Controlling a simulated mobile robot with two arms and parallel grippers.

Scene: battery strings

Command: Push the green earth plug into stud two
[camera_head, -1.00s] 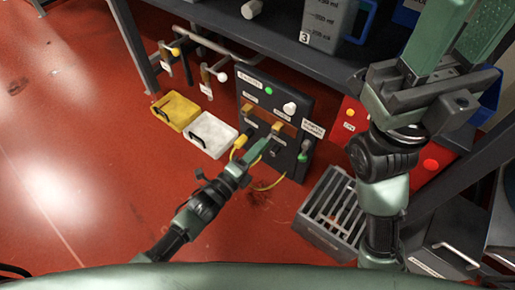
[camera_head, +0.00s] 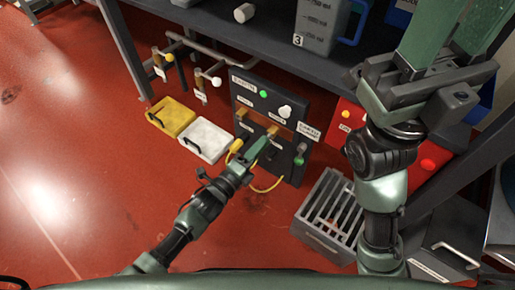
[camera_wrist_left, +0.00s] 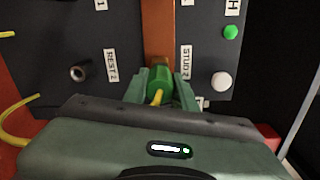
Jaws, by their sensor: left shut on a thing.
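The green earth plug (camera_wrist_left: 160,78) is between the fingers of my left gripper (camera_wrist_left: 161,88), which is shut on it. A yellow cable runs from its near end. Its far end is against or just before the orange-brown bar (camera_wrist_left: 160,25), beside the "STUD 2" label (camera_wrist_left: 187,57). The stud is hidden behind the plug, so I cannot tell whether they touch. In the head view my left gripper (camera_head: 257,148) is at the front of the dark panel (camera_head: 251,78). My right gripper (camera_head: 445,50) is raised at the right, open and empty, far from the panel.
A socket (camera_wrist_left: 79,73) by the "REST 2" label is left of the plug. A white knob (camera_wrist_left: 221,82) and green lamp (camera_wrist_left: 231,32) are to its right. A yellow plug (camera_head: 236,146) sits on the panel. A grey slotted crate (camera_head: 320,243) stands right of my left arm.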

